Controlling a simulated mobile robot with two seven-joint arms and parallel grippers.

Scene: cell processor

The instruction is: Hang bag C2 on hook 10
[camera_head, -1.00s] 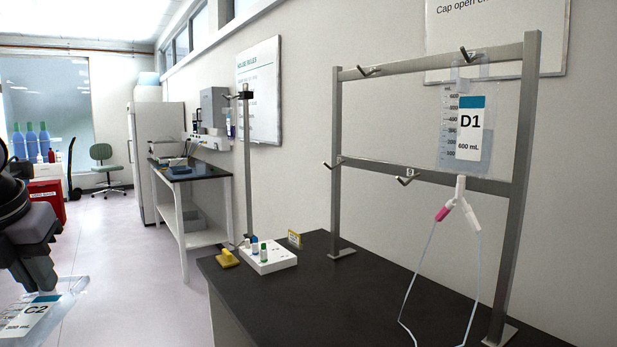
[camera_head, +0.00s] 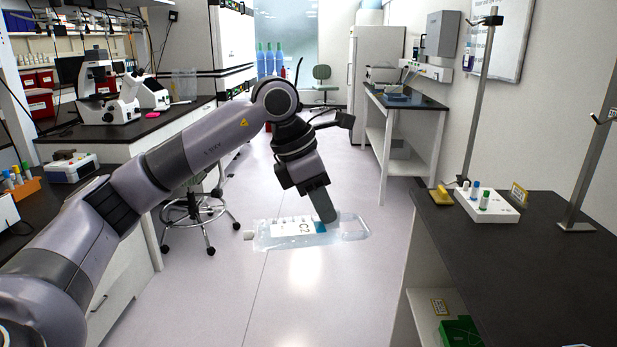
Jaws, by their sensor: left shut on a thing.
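Bag C2 (camera_head: 275,235) is a clear bag with a white and blue label, seen in the head view at the middle, above the open floor. My left gripper (camera_head: 322,214) is shut on bag C2 and holds it sideways in the air, with its handle loop to the right. The fingertips are partly hidden by the gripper body. The hook rack shows only as a grey post (camera_head: 590,165) with a hook at the right edge; hook 10 cannot be made out. My right gripper is not in view.
A dark bench (camera_head: 500,260) stands at the right, with a white tube rack (camera_head: 487,205), a yellow object (camera_head: 441,195) and a thin stand (camera_head: 478,100) on it. A stool (camera_head: 195,210) and a left bench with microscopes (camera_head: 100,95) are at the left. The floor between is clear.

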